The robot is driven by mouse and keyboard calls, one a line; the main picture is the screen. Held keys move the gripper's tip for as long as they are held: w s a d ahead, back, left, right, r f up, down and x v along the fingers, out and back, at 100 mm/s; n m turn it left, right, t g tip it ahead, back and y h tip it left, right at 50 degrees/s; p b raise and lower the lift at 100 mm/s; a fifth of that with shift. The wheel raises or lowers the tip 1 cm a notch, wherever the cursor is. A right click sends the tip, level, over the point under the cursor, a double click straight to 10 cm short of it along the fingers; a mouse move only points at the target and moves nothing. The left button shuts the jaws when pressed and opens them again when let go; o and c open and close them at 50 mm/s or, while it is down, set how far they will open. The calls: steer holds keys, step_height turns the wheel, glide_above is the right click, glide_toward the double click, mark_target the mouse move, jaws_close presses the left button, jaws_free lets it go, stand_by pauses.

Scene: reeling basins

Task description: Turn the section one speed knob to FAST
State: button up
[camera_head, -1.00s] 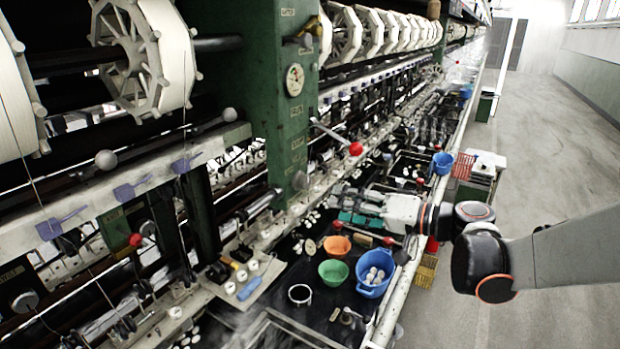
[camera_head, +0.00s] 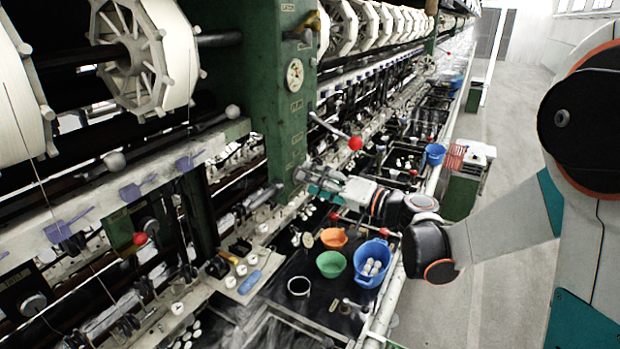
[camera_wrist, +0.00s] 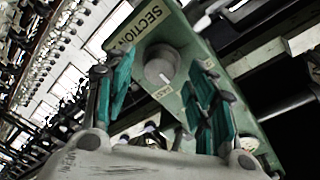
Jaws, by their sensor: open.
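The speed knob (camera_wrist: 161,66) is a round grey knob on a green panel (camera_wrist: 190,45) that carries a label reading SECTION (camera_wrist: 138,25). In the wrist view it lies ahead of and between the teal finger pads of my gripper (camera_wrist: 160,92). The fingers are spread, with nothing held, and no contact with the knob shows.
A red-tipped lever (camera_head: 354,144) sticks out just above my gripper. Below are an orange bowl (camera_head: 333,237), a green bowl (camera_head: 331,264) and a blue basin (camera_head: 373,262) of white cocoons. The aisle floor (camera_head: 510,150) at the right is clear.

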steer(key=shift+x, duration=0.9)
steer(key=shift+s+d+r, duration=0.1)
steer(key=c, duration=1.1)
steer(key=shift+o, duration=0.2)
steer(key=m+g+b, duration=0.1)
steer(key=m+b, duration=0.1)
steer(key=m, duration=0.6)
steer(key=shift+r, duration=0.1)
steer(key=shift+m, duration=0.4)
